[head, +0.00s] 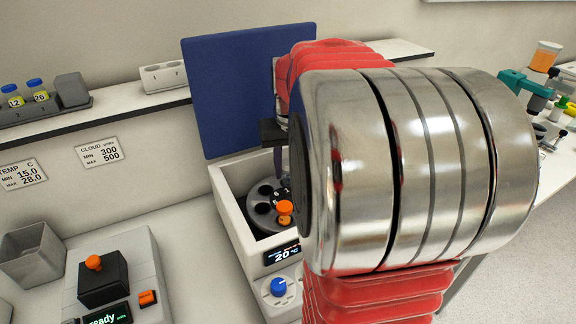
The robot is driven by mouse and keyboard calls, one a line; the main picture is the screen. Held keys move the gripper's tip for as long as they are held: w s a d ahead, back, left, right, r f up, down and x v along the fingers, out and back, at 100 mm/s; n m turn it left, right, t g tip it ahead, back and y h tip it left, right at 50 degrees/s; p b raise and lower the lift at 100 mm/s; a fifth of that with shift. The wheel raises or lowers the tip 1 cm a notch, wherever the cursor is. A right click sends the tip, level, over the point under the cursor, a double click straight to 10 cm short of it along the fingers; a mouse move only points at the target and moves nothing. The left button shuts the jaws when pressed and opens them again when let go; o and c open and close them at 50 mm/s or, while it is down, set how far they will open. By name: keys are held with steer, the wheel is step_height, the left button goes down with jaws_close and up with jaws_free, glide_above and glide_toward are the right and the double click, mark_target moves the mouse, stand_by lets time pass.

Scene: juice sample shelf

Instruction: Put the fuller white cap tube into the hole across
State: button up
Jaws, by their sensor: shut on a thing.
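An open white machine (232,212) with a raised blue lid (235,75) holds a grey rotor (250,188) with dark round holes and small number marks. An orange-capped tube (285,208) stands in the rotor at its front right. My gripper (280,168) shows only in part, as dark pieces pointing down over the rotor's back right. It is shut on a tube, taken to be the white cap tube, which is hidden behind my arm. No white cap shows. My arm also covers the right part of the machine, so I cannot tell the tube's height over the holes.
A display reading 20 (286,253) and a blue knob (278,287) are on the machine's front. A black block with an orange knob (93,263) stands left. A grey bin (30,255) stands far left.

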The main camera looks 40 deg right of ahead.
steer(key=shift+f, duration=1)
stand_by(0.4)
steer(key=o, duration=1)
steer(key=shift+s+f, duration=0.1)
steer(key=shift+o, duration=0.8)
step_height(320, 180, up, 14)
steer(key=s+a, duration=0.1)
steer(key=shift+s+a, duration=0.15)
steer(key=shift+s, duration=0.15)
